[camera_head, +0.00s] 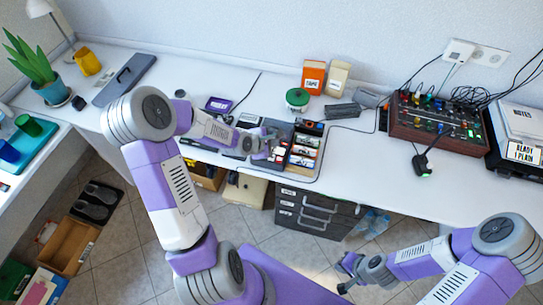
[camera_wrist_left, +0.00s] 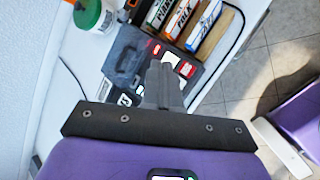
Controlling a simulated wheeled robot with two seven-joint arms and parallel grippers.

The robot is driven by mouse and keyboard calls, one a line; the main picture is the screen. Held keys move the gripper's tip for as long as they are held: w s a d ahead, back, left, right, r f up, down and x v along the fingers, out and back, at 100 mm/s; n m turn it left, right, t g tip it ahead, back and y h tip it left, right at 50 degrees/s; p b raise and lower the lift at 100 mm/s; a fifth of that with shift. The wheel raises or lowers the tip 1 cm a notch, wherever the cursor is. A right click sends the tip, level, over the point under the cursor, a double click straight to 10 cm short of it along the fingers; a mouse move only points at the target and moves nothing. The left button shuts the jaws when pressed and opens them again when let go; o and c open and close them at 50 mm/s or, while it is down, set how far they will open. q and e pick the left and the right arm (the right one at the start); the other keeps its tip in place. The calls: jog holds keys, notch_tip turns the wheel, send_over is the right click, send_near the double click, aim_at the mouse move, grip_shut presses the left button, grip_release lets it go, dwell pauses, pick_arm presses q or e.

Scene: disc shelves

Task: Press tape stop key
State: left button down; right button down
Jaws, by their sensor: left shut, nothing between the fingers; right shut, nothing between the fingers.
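The dark grey tape deck (camera_head: 283,131) lies on the white desk; it also shows in the left wrist view (camera_wrist_left: 122,56). It has a red key (camera_wrist_left: 157,48) and white or light keys (camera_wrist_left: 186,68); their markings are too small to read. My left gripper (camera_head: 272,149) is shut and empty, with its fingertips (camera_wrist_left: 162,72) over the deck beside the keys. The fingers hide part of the key area, and I cannot tell whether they touch it. My right gripper (camera_head: 346,270) is shut and empty, low in front of the desk, away from the deck.
A box of labelled tapes (camera_head: 306,142) stands right beside the deck. A green-lidded tub (camera_head: 297,98) is behind it. A synthesizer with cables (camera_head: 435,122) is at the right. A drawer unit (camera_head: 312,211) is under the desk. The desk between tapes and synthesizer is mostly clear.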

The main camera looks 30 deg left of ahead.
pick_arm(q)
jog(key=shift+w+a+r+n, duration=0.25)
jog(key=shift+a+r+n, duration=0.35)
jog(key=shift+a+r, duration=0.1)
jog(key=shift+f, duration=0.1)
jog(key=b, duration=0.7)
send_over(270, 159)
notch_tip(270, 159, down, 8)
jog(key=shift+r, duration=0.1)
jog(key=shift+f+b, duration=0.4)
jog(key=shift+b, duration=0.05)
jog(key=shift+f, duration=0.2)
dwell(0.9)
jog(key=shift+f, duration=0.25)
